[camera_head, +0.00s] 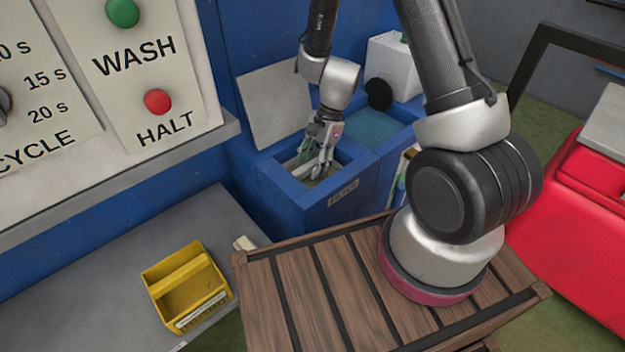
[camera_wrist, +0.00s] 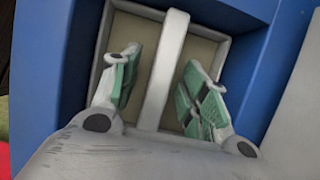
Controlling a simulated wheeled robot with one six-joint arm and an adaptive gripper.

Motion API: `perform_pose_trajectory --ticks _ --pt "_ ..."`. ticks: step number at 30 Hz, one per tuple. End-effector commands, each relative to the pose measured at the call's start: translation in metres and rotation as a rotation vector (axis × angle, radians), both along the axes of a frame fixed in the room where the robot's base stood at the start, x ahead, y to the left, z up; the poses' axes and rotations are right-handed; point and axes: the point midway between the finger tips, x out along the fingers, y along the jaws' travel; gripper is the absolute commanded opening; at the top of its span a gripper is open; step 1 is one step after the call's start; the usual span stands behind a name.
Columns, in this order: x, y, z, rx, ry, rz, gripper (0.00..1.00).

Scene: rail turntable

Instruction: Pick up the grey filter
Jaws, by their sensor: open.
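The grey filter (camera_wrist: 173,35) sits in a square opening of a blue housing. It shows a pale grey frame, a beige inner face and a raised grey bar handle across its middle. In the head view it is mostly hidden by my gripper (camera_head: 318,160) and the housing walls. In the wrist view my gripper (camera_wrist: 161,72) is open, with one green-padded finger on each side of the handle. Gaps show between both pads and the handle.
The blue housing (camera_head: 296,215) has a label on its front and a raised grey lid (camera_head: 272,103) behind the opening. A yellow caddy (camera_head: 187,290) stands on a grey bench at left. A slatted wooden table (camera_head: 335,300) lies in front. A red case (camera_head: 590,200) is at right.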

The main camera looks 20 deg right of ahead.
Motion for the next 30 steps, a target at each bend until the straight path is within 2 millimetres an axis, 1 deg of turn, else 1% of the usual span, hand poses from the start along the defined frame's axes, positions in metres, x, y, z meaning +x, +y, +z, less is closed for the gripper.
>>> perform_pose_trajectory --ticks 24,25,26,30 --pt "0.0 -0.0003 -0.0046 0.0 0.0 0.001 0.45" --pt "0.0 -0.0003 -0.0046 0.0 0.0 0.001 0.43" --pt "0.0 -0.0003 -0.0046 0.0 0.0 0.001 0.37" --pt "0.0 -0.0003 -0.0046 0.0 0.0 0.001 0.12"
